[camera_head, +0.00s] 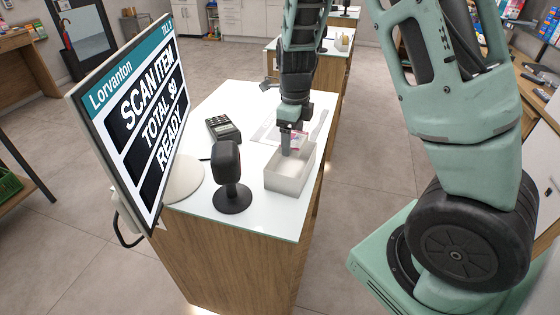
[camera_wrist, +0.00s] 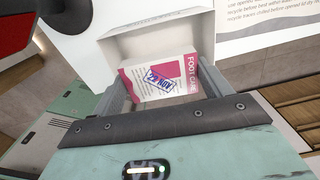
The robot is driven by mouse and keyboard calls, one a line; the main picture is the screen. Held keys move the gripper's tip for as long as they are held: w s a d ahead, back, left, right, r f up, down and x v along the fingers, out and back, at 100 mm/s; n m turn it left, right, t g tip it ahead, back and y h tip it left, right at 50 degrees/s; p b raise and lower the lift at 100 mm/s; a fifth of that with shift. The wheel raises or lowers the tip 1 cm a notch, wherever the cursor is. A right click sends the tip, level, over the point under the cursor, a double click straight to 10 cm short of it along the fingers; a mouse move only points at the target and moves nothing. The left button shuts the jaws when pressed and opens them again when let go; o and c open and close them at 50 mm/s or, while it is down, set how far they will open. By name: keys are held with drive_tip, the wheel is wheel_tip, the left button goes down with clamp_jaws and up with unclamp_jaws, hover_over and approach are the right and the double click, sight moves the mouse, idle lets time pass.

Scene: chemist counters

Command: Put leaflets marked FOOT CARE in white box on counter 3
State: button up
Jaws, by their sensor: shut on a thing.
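My gripper (camera_head: 290,148) points down over the white box (camera_head: 287,184), which stands open-topped on the white counter top (camera_head: 233,102). In the wrist view my gripper (camera_wrist: 160,88) is shut on the FOOT CARE leaflets (camera_wrist: 148,72), a white and magenta stack with a blue "22 NOV" stamp. The white box (camera_wrist: 128,43) shows right behind and around the leaflets there. The fingertips are at or just inside the box's rim in the head view. I cannot tell whether the leaflets touch the box floor.
A large till screen (camera_head: 135,105) stands at the left of the counter. A black scanner on a stand (camera_head: 229,178) is left of the box, with a card terminal (camera_head: 223,129) behind it. A printed sheet (camera_head: 268,130) lies behind the box. Another counter (camera_head: 333,62) stands farther back.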

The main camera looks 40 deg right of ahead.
sight(291, 173)
wheel_tip(291, 173, down, 10)
drive_tip(key=shift+r+p, duration=0.15)
drive_tip(key=shift+p, duration=0.45)
drive_tip(key=o, duration=1)
wheel_tip(291, 173, up, 12)
drive_tip(key=shift+r+b, duration=0.1)
drive_tip(key=shift+b, duration=0.35)
